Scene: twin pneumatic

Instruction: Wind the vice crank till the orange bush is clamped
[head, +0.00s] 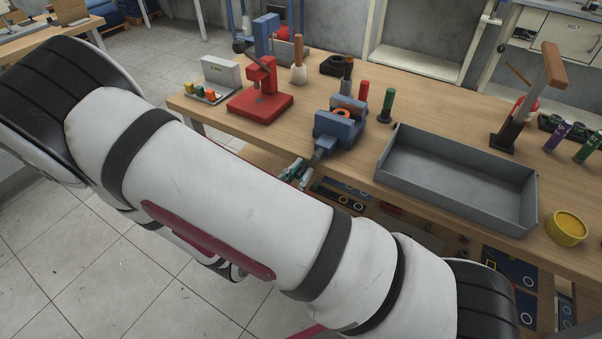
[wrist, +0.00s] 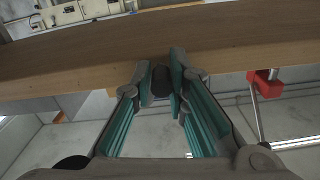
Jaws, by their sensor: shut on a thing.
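The blue vice (head: 348,133) stands at the front edge of the wooden bench in the head view. The orange bush (head: 342,113) sits at the vice's jaws; I cannot tell whether both jaws touch it. The crank (head: 319,155) comes off the vice's front, over the bench edge. My gripper (head: 297,172), with teal fingers, is at the crank's outer end, in front of the bench. In the wrist view, my gripper (wrist: 160,82) is shut on a dark knob, the crank handle (wrist: 160,80).
A red press (head: 262,95) stands left of the vice. A grey tray (head: 455,190) lies to its right, with a green-topped peg (head: 387,105) between. The bench edge (wrist: 70,72) runs close behind my fingertips. A red part (wrist: 267,84) hangs at the right.

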